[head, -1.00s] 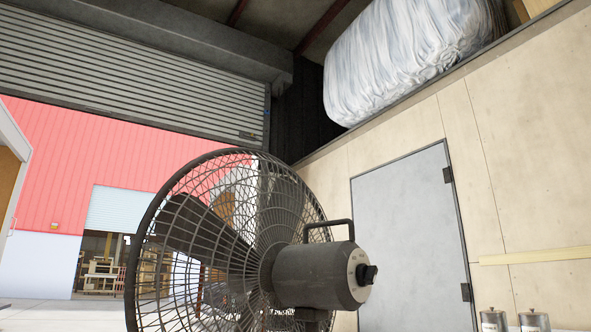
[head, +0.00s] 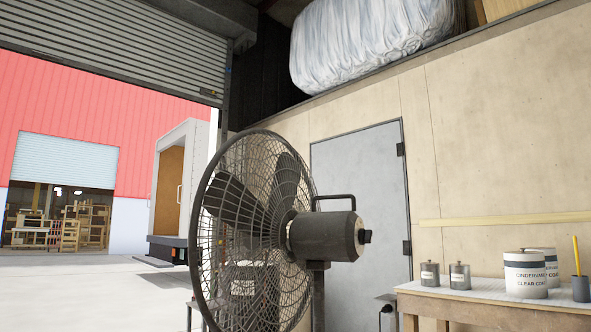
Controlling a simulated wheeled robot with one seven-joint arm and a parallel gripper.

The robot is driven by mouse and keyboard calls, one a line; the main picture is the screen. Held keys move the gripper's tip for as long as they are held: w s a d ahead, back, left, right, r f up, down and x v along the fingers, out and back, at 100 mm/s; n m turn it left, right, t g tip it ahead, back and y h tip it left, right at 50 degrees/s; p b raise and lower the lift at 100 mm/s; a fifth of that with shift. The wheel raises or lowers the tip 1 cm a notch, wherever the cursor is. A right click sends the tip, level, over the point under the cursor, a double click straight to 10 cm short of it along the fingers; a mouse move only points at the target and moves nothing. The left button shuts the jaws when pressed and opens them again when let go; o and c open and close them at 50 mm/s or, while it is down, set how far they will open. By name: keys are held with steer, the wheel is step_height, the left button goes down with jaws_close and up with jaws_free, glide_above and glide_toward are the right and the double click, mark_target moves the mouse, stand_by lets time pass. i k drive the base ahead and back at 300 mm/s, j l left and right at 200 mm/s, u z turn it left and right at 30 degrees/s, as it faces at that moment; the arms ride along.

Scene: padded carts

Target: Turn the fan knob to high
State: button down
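A large grey pedestal fan (head: 322,236) stands near the middle of the head view, its round wire cage facing left and its motor housing to the right. A handle arches over the housing. The small dark fan knob (head: 365,237) sits on the right end of the housing, seen from the side. Its setting and any labels cannot be read. My gripper is not in the frame.
A wooden workbench (head: 470,299) at lower right holds metal canisters (head: 459,275), white coating tubs (head: 525,275) and a dark cup (head: 580,289). A grey door (head: 358,190) is behind the fan. Open concrete floor (head: 90,295) lies at left.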

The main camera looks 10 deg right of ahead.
mark_target(364, 236)
steer(key=i+l, duration=0.2)
steer(key=l, duration=0.2)
steer(key=i+l, duration=0.45)
steer(key=l, duration=0.3)
steer(key=i+l, duration=0.25)
steer(key=l+z, duration=0.05)
steer(key=l, duration=0.05)
